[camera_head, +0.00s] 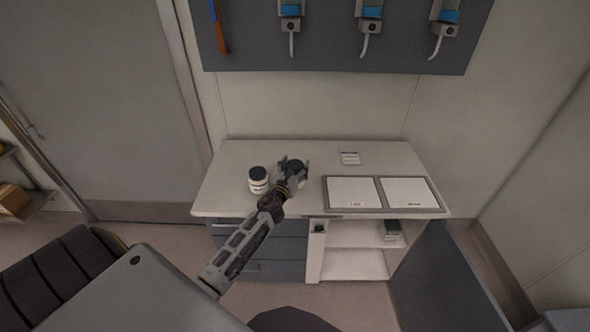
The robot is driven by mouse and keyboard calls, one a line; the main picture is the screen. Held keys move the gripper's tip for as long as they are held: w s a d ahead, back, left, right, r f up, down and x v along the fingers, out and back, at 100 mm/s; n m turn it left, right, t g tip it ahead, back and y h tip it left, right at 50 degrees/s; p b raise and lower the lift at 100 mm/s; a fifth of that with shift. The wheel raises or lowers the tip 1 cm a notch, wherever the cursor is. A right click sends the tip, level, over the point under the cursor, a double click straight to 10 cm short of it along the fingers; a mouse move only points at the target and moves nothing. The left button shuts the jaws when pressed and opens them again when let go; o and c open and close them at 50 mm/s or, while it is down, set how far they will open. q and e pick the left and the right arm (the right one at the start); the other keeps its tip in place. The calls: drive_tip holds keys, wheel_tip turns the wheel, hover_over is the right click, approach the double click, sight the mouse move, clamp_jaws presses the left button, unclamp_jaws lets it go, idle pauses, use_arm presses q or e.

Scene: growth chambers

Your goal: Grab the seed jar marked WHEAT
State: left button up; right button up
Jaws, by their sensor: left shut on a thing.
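Two small jars with dark lids are on the white counter (230,158). One jar (258,181) stands free at the left, white with a dark band or print that is too small to read. The other jar (292,164) is inside my left gripper (294,171); mostly its dark lid shows, and the gripper hides its body and label. My left gripper is shut on this jar, to the right of the free one. I cannot tell which jar is marked WHEAT, nor if the held jar touches the counter. My right gripper is not in view.
A tray with two white panels (382,208) lies on the right of the counter, with a small card (350,158) behind it. Blue-handled tools hang on a grey wall board (335,42). Below are open shelves (352,262) and a dark open door (440,285).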

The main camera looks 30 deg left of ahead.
use_arm(q)
wheel_tip(320, 180, up, 3)
drive_tip(key=shift+r+p, duration=0.15)
drive_tip(key=shift+p, duration=0.5)
drive_tip(key=shift+r+p, duration=0.35)
drive_tip(key=shift+r, duration=0.9)
